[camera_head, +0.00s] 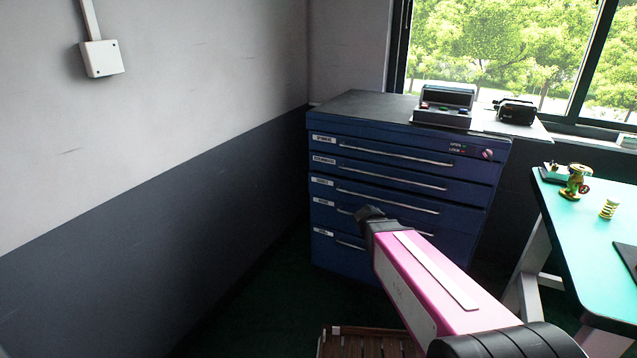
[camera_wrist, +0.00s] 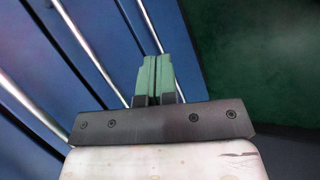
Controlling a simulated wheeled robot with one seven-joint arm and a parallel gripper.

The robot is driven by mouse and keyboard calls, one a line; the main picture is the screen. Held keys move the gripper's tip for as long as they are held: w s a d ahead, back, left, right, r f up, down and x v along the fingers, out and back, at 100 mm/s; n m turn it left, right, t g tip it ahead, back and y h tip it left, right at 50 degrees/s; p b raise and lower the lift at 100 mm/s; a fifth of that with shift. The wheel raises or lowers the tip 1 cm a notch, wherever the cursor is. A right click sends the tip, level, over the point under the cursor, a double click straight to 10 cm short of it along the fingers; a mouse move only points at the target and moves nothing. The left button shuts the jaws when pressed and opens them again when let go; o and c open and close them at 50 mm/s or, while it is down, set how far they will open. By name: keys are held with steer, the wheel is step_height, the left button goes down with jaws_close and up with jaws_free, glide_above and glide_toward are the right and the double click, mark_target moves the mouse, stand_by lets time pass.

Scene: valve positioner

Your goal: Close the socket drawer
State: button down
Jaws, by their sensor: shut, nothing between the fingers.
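A blue drawer cabinet (camera_head: 400,190) stands in the corner, with several stacked drawers, silver bar handles and small white labels on the left. The labels are too small to read surely, so I cannot tell which is the socket drawer. No drawer clearly stands out from the front. My gripper (camera_head: 368,213) is in front of the lower drawers and hides part of them. In the wrist view the green fingers (camera_wrist: 155,75) are together and empty, beside the blue drawer fronts (camera_wrist: 110,35) and their handles (camera_wrist: 82,45). I cannot tell whether they touch the cabinet.
A control box with coloured buttons (camera_head: 443,112) and a dark device (camera_head: 515,110) are at the back near the window. A green-topped table (camera_head: 590,230) stands to the right. A wooden slatted item (camera_head: 365,345) is low in front. The wall (camera_head: 150,220) bounds the left.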

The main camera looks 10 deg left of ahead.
steer(key=w+a+r+n+t+h, duration=0.2)
steer(key=w+a+n+t, duration=0.1)
steer(key=w+a+n, duration=0.25)
steer(key=n+t+y, duration=0.2)
steer(key=n+t, duration=0.9)
steer(key=n, duration=0.6)
glide_toward(321, 178)
steer(key=x, duration=0.7)
steer(key=shift+w+d, duration=0.1)
steer(key=shift+w, duration=0.15)
steer(key=shift+x, duration=1.25)
steer(key=shift+w, duration=0.1)
